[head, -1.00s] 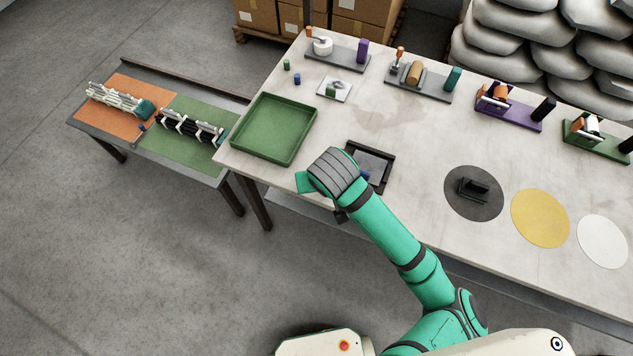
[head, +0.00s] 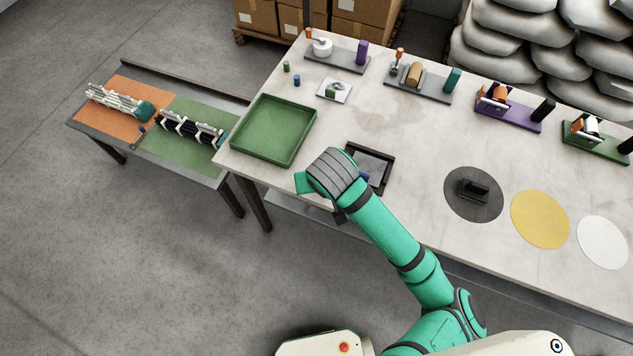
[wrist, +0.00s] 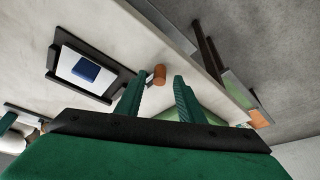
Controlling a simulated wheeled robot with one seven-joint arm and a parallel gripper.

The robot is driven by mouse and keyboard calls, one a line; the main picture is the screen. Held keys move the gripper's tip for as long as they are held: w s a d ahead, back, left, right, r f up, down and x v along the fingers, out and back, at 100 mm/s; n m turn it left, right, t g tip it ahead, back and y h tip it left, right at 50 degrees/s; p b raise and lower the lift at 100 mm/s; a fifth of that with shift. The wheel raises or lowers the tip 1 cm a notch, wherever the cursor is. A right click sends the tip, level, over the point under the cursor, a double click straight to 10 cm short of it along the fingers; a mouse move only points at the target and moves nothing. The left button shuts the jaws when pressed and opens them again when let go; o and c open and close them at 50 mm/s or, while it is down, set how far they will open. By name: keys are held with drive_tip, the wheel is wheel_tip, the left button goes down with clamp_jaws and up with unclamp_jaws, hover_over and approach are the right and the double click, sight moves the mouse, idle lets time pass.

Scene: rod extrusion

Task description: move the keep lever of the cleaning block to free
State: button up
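A black-framed block with a light plate and a blue piece on it (wrist: 77,74) shows in the wrist view; in the head view its black frame (head: 389,176) is partly hidden by my arm. I take it for the cleaning block. An orange-brown knob (wrist: 159,74), seemingly the lever's end, stands by its corner. My gripper (wrist: 155,88) is open, its two green fingers apart, with the knob seen between and just beyond their tips. I cannot tell whether they touch it. In the head view my arm hides the fingers and the knob.
A green tray (head: 236,152) lies left of the block on the pale table. Several fixtures with orange handles line the table's back. Dark (head: 450,205), yellow (head: 540,218) and white (head: 603,241) discs lie to the right. A lower side table (head: 186,165) stands at left.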

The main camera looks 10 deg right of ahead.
drive_tip(key=v, duration=1)
drive_tip(key=shift+w, duration=0.1)
idle(0.6)
